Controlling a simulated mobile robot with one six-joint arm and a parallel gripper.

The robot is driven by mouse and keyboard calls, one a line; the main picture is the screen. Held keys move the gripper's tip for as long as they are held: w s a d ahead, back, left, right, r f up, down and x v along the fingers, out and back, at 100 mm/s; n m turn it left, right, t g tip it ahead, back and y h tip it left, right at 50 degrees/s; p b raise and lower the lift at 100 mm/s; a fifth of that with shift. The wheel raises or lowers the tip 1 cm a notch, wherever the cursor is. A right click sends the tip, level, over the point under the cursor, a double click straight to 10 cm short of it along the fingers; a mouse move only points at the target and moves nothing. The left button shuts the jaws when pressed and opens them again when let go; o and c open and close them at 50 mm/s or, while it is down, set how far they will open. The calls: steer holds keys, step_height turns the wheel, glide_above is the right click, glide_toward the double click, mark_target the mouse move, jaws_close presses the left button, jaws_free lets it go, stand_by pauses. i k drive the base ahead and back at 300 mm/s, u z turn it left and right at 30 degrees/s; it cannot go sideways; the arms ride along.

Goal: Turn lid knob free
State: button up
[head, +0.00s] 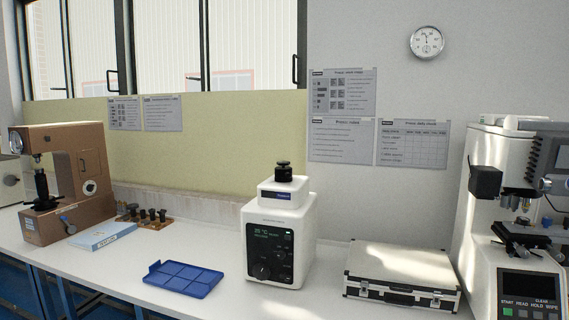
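A white box-shaped machine (307,215) stands upright on the bench near the middle of the head view. Whether the knob is tight or loose cannot be told. My gripper is not in view.
A blue compartment tray (183,279) lies left of the machine, and a silver case (402,274) lies right. A brown tester (62,180) stands far left by a book (101,236) and a wooden holder (146,217). A white tester (517,220) stands far right.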

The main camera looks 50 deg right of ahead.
mark_target(283, 162)
steer(key=u, duration=0.05)
steer(key=i, duration=0.95)
steer(key=z, duration=0.05)
